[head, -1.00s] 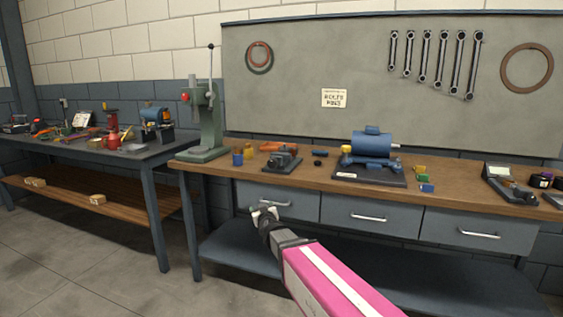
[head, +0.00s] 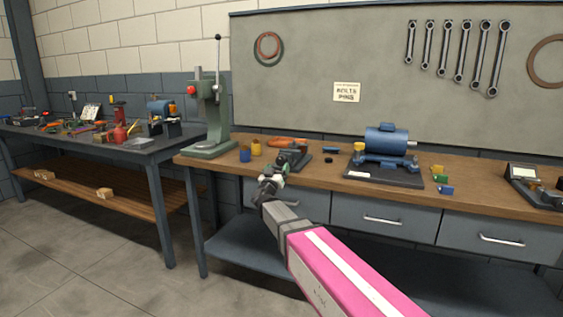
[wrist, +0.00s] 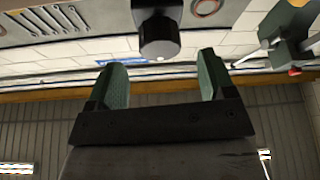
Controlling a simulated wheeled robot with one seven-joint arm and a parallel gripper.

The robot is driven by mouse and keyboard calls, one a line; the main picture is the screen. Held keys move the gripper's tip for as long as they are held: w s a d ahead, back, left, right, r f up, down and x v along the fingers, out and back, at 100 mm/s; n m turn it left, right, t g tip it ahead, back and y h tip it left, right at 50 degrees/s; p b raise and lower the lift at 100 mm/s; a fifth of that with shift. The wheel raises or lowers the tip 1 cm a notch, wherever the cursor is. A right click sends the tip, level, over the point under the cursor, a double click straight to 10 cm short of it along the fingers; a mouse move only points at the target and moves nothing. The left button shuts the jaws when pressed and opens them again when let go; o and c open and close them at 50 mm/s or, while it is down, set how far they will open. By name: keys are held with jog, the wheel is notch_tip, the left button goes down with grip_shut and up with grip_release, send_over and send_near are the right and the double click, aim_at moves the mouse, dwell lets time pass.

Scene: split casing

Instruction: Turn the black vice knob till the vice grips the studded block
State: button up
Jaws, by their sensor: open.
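The vice (head: 291,158) sits on the wooden bench, left of the blue motor, partly hidden behind my gripper (head: 271,183) in the head view. My gripper is at the bench's front edge, in front of the vice. In the wrist view, my gripper (wrist: 162,82) is open, its two green-padded fingers wide apart with nothing between them. A dark round knob (wrist: 160,40) shows at the top middle of the wrist view, beyond the fingertips and apart from them. The studded block cannot be made out clearly.
A green lever press (head: 210,120) stands left of the vice, with blue and yellow cups (head: 256,147) between. The blue motor (head: 386,148) and small coloured blocks (head: 440,179) are to the right. Drawers (head: 383,219) lie below the bench top.

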aim_at(280, 162)
jog(key=x, duration=0.5)
jog(key=shift+w+d+r, duration=0.1)
jog(key=shift+w, duration=0.2)
jog(key=c, duration=0.9)
